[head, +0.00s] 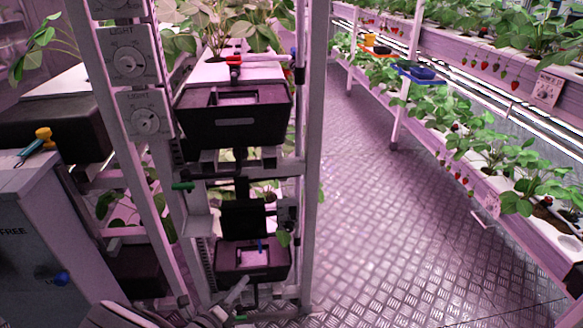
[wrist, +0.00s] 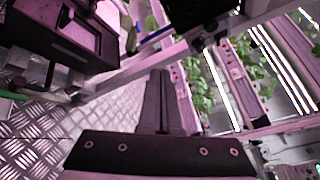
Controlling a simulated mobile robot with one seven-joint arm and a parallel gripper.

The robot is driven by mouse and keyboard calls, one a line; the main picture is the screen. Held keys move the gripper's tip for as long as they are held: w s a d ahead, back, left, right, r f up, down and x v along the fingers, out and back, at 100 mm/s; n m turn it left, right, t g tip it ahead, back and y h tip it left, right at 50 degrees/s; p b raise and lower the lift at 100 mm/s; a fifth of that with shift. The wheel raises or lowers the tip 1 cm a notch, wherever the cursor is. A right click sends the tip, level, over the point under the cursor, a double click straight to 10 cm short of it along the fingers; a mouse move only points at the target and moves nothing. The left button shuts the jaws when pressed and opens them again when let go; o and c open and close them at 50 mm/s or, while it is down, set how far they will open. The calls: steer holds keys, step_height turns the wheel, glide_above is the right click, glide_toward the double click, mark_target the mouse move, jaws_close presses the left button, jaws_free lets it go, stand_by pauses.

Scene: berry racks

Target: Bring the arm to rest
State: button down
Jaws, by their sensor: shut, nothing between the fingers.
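My gripper (wrist: 161,75) shows in the wrist view, its two dark fingers pressed together and pointing up the picture from a wide black palm (wrist: 150,152). Nothing is between the fingers. Behind the fingertips runs a pale metal rail (wrist: 130,70), slanting across the picture; I cannot tell how far it is from the fingers. In the head view, grey parts at the bottom left may be my arm, but I cannot make out the gripper there.
A metal rack (head: 312,150) holds black planter boxes (head: 232,125) on the left. A grey cabinet (head: 40,240) stands at far left. Strawberry rows (head: 455,130) run along the right. The patterned metal floor (head: 390,230) between is clear. A black box (wrist: 65,35) shows upper left in the wrist view.

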steer(key=s+d+r+m+g+h, duration=0.1)
steer(key=s+d+r+m+g, duration=0.2)
steer(key=d+r+m+g, duration=1.35)
steer(key=s+d+r+m+t+y, duration=0.35)
steer(key=s+d+r+m, duration=0.35)
steer(key=r+m, duration=0.4)
steer(key=s+d+r+m+t+y, duration=0.4)
steer(key=s+r+m, duration=0.5)
steer(key=m, duration=0.5)
step_height(320, 180, up, 23)
steer(key=s+p, duration=0.1)
steer(key=p, duration=2.2)
steer(key=shift+s+y+p, duration=0.2)
steer(key=shift+y+p, duration=0.1)
steer(key=shift+y, duration=0.05)
steer(key=shift+d+m, duration=0.1)
steer(key=shift+m, duration=0.25)
